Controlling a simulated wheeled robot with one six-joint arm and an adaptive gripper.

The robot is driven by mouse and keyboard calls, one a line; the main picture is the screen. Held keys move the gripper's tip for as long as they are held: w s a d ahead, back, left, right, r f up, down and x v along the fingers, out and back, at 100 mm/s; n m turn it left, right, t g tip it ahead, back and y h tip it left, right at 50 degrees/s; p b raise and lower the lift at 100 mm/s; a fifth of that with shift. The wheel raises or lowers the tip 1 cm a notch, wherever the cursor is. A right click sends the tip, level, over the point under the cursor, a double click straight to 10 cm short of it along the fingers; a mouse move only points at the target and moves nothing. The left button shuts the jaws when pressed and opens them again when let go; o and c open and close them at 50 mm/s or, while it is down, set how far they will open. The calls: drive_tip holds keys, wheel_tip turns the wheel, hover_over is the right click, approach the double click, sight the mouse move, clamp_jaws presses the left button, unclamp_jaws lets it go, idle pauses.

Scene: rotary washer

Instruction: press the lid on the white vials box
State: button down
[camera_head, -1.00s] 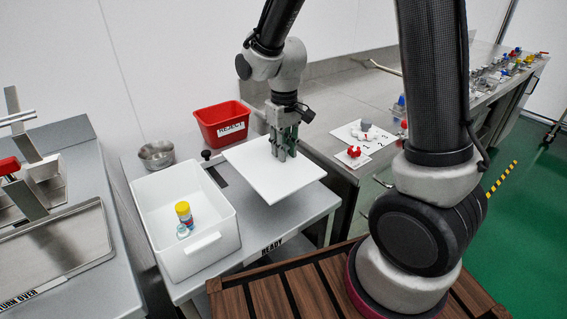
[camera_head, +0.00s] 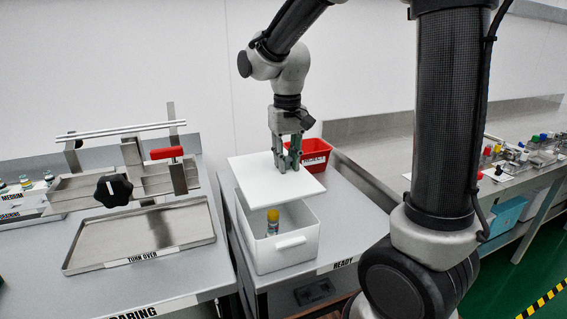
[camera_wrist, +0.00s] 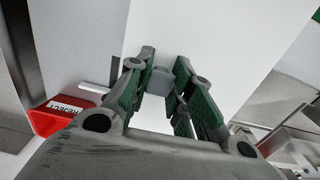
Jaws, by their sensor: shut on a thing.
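The white box (camera_head: 284,254) stands on the table marked READY. A vial with a yellow cap (camera_head: 272,222) stands inside it, seen through the open front part. The flat white lid (camera_head: 252,181) hangs above the back part of the box and hides it; it looks roughly level. My gripper (camera_head: 287,165) is shut on the lid's small knob, which shows between the fingers in the wrist view (camera_wrist: 161,80). The lid appears apart from the box rim, set toward the back of it.
A red REJECT bin (camera_head: 318,152) stands behind the lid to the right. On the left are a metal tray (camera_head: 140,240) marked TURN OVER and a rack with a black knob (camera_head: 112,191). Another bench with small parts (camera_head: 520,155) runs along the right.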

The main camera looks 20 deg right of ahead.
wheel_tip(320, 180, down, 8)
drive_tip(key=shift+r, duration=0.2)
idle(0.4)
drive_tip(key=shift+s+d+f, duration=0.1)
drive_tip(key=shift+f, duration=0.35)
idle(1.7)
drive_tip(key=c, duration=1.2)
unclamp_jaws()
wheel_tip(320, 180, up, 12)
